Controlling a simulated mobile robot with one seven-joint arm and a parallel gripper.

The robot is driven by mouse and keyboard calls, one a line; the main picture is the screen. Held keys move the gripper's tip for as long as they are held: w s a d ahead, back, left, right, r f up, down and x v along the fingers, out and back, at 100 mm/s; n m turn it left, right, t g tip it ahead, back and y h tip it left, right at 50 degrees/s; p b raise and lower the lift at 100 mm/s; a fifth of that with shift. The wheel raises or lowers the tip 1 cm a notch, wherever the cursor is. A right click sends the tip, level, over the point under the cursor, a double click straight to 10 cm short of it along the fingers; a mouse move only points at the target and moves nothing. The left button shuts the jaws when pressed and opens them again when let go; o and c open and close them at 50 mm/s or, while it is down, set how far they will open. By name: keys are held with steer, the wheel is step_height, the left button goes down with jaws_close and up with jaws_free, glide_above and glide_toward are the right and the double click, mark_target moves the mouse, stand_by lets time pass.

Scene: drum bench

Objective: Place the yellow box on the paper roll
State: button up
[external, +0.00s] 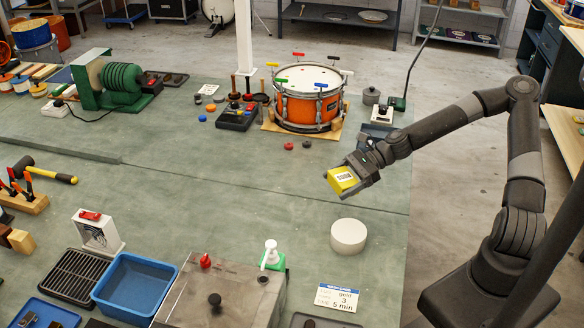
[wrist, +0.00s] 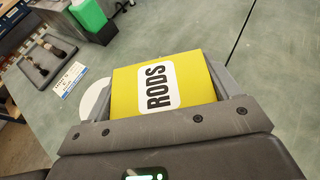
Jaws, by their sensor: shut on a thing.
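The yellow box (external: 341,180) is held in my gripper (external: 350,183) above the green bench top. In the wrist view the yellow box (wrist: 165,85) fills the space between the jaws, with a white label reading "RODS" facing the camera. My gripper is shut on it. The paper roll (external: 348,237) is a white, low cylinder standing on the bench, below and in front of the gripper in the external view. In the wrist view the paper roll (wrist: 93,101) shows only partly, behind the box and the left jaw. The box and the roll are apart.
A sign card (external: 338,298), a steel box (external: 222,290) and a green-and-white bottle (external: 271,256) are near the roll. A blue tray (external: 135,286) is at the front left. An orange drum (external: 306,97) stands behind. The bench around the roll's left is clear.

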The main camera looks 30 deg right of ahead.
steer(key=s+d+r+n+g+h, duration=0.1)
steer(key=s+d+r+n+g, duration=0.55)
steer(key=s, duration=0.35)
glide_above(347, 233)
steer(key=shift+m+g, duration=0.25)
step_height(347, 233, down, 7)
steer(key=shift+r, duration=0.1)
steer(key=shift+f, duration=2.1)
steer(key=o, duration=1)
steer(key=shift+f, duration=0.1)
steer(key=shift+o, duration=0.2)
steer(key=v, duration=1.2)
